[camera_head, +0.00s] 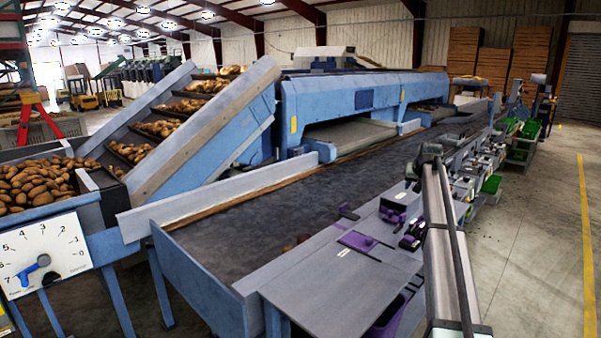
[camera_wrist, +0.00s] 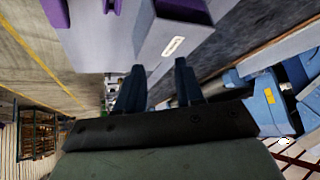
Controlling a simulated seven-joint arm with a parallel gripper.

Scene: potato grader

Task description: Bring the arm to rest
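My arm (camera_head: 450,250) reaches up from the bottom right in the head view, beside the sorting table, and bends at a joint near the table's right edge. In the wrist view my gripper (camera_wrist: 158,88) shows two dark fingers standing apart with nothing between them, so it is open and empty. A grey block with a white label (camera_wrist: 173,46) lies beyond the fingertips. I cannot tell whether the fingers touch it. In the head view the gripper is hard to make out.
The dark conveyor belt (camera_head: 250,230) runs left of my arm, with a few potatoes near its front end. Purple pieces (camera_head: 358,240) lie on the grey side shelf (camera_head: 330,285). Green bins (camera_head: 491,184) stand farther along. The floor right of the arm (camera_head: 535,250) is clear.

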